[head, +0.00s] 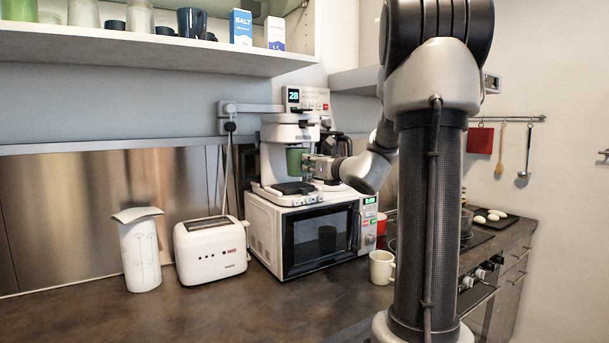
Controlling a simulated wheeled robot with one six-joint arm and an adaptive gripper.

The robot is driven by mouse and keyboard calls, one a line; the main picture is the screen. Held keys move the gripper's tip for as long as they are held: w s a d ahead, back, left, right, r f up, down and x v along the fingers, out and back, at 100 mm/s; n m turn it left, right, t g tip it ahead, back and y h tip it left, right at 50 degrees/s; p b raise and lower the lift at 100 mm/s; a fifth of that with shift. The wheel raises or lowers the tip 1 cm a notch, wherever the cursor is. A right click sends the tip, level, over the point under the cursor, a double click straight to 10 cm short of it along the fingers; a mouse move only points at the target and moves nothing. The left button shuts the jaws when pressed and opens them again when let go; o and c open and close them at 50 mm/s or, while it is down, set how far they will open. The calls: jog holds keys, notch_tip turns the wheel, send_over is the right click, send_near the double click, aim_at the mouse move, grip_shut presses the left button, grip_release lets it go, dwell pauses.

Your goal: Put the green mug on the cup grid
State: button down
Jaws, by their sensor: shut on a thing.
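The green mug (295,160) is at the front of the white coffee machine (287,132), under its brewing head. My gripper (308,166) reaches in from the right and is shut on the mug. The dark cup grid (292,188) is at the machine's base, below the mug. I cannot tell whether the mug touches the grid or hangs a little above it. Part of the mug's right side is hidden by my gripper.
The coffee machine stands on a white microwave (268,241). A toaster (210,252) and a white canister (140,253) stand to the left. A cream mug (381,267) stands at the microwave's right. A shelf (150,50) hangs above. The front counter is clear.

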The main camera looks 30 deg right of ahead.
aim_at(303, 173)
jog(key=shift+w, duration=1)
jog(key=shift+w+f, duration=0.3)
jog(key=shift+f, duration=0.6)
jog(key=shift+w+f, duration=0.3)
jog(key=shift+f, duration=0.55)
jog(key=c, duration=1.5)
grip_release()
jog(key=shift+f, duration=0.15)
jog(key=shift+c, duration=0.2)
